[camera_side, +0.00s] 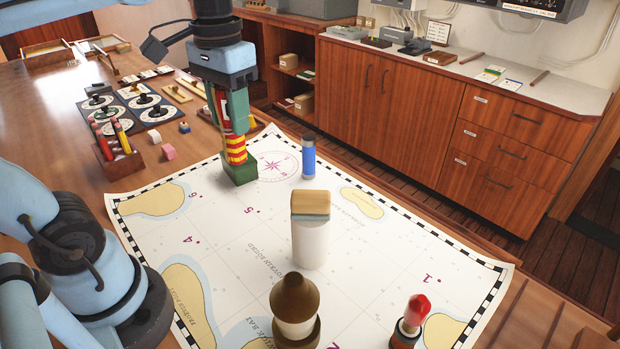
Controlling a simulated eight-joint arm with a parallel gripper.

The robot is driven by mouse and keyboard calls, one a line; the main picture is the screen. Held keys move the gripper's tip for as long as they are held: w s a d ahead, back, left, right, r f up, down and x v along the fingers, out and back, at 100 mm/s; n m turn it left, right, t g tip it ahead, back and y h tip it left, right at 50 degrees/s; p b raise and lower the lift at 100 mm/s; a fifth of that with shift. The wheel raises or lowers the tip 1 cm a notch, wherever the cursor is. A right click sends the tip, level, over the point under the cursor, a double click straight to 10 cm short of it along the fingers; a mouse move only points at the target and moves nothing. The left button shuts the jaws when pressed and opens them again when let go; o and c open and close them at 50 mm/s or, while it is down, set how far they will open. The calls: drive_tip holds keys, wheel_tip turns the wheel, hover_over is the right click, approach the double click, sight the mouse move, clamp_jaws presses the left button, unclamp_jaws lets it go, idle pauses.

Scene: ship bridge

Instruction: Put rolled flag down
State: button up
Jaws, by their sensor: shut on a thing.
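The rolled flag (234,143) is an upright roll with red and yellow bands. My gripper (228,112) comes down from above at the back left of the chart and is shut on the flag's upper part. The teal fingers cover part of the roll. The flag's lower end meets a dark green block (240,173) at the chart's back left edge. I cannot tell whether the flag rests in this block, or whether the block is part of the roll.
The chart (225,225) carries a blue cylinder (308,160) close right of the flag, a white cylinder with a wooden top (310,235), a brown-capped piece (295,305) and a red-topped piece (413,315). A pencil holder (120,160) stands left. The chart's left middle is clear.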

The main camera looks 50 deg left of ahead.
drive_tip(key=w+d+f+m, duration=0.1)
drive_tip(key=w+d+m, duration=0.25)
drive_tip(key=d, duration=0.95)
drive_tip(key=w+d+m, duration=0.3)
drive_tip(key=w+d, duration=0.2)
drive_tip(key=d, duration=0.8)
drive_tip(key=shift+w+a+f, duration=1.2)
drive_tip(key=shift+w+f, duration=0.2)
drive_tip(key=shift+f, duration=1.3)
drive_tip(key=shift+w+a+f, duration=1.2)
drive_tip(key=shift+w+f, duration=0.25)
drive_tip(key=shift+f, duration=1.3)
drive_tip(key=shift+w+a+f, duration=1.2)
drive_tip(key=shift+w+f, duration=0.2)
drive_tip(key=shift+f, duration=1.3)
drive_tip(key=shift+f, duration=0.15)
drive_tip(key=o, duration=1.1)
